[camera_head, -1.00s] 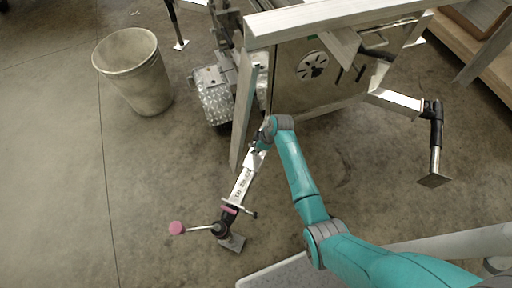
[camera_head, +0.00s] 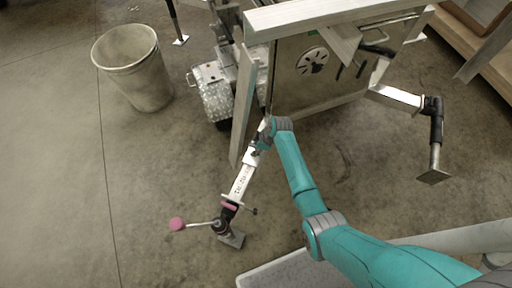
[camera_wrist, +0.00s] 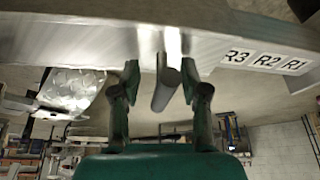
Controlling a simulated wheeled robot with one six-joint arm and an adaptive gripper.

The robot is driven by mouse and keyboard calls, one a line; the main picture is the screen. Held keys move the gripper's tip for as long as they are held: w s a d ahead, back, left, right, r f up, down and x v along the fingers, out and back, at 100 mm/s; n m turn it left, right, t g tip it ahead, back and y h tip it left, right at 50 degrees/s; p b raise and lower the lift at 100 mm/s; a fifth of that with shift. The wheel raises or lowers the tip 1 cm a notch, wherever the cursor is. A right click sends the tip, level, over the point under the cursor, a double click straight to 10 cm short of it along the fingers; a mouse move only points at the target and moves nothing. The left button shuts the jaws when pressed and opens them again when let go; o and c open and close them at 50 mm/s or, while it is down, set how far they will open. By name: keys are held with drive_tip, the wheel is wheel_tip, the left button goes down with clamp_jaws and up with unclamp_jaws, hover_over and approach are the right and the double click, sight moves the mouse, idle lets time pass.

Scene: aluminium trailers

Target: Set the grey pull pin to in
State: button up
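In the wrist view, a grey rod, seemingly the grey pull pin (camera_wrist: 166,92), sticks out from an aluminium beam (camera_wrist: 110,38) towards my camera. My gripper (camera_wrist: 161,80) is open, with one dark green finger on each side of the rod. A gap shows on the left of the rod; the right finger is close to it, and I cannot tell if they touch. In the head view, my gripper (camera_head: 260,141) is down at the outrigger leg (camera_head: 243,178), largely hidden by my wrist. The pin cannot be made out there.
The beam carries labels R3, R2 and R1 (camera_wrist: 267,60). The trailer body (camera_head: 320,75) stands behind my arm. A pink-knobbed crank (camera_head: 177,224) and a foot plate (camera_head: 232,240) are at the leg's lower end. A bin (camera_head: 135,70) stands left; the floor between is clear.

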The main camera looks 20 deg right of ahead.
drive_tip(key=v, duration=1.2)
idle(0.5)
drive_tip(key=s+a+f+m+t+h, duration=0.25)
drive_tip(key=s+f+m, duration=0.2)
drive_tip(key=s, duration=0.75)
drive_tip(key=s+r+m+t, duration=0.2)
drive_tip(key=s+t, duration=0.1)
drive_tip(key=s, duration=0.8)
drive_tip(key=s+r+m+t, duration=0.1)
drive_tip(key=s+r+t, duration=0.1)
drive_tip(key=s+r, duration=0.4)
drive_tip(key=s+a+r+m+t, duration=0.1)
drive_tip(key=s+r, duration=0.5)
drive_tip(key=r, duration=0.6)
drive_tip(key=s+r+m+t+h, duration=0.1)
drive_tip(key=s+r+t, duration=0.3)
drive_tip(key=r, duration=0.5)
drive_tip(key=shift+s+r+m, duration=0.35)
drive_tip(key=shift+s+m, duration=0.5)
drive_tip(key=shift+s, duration=0.1)
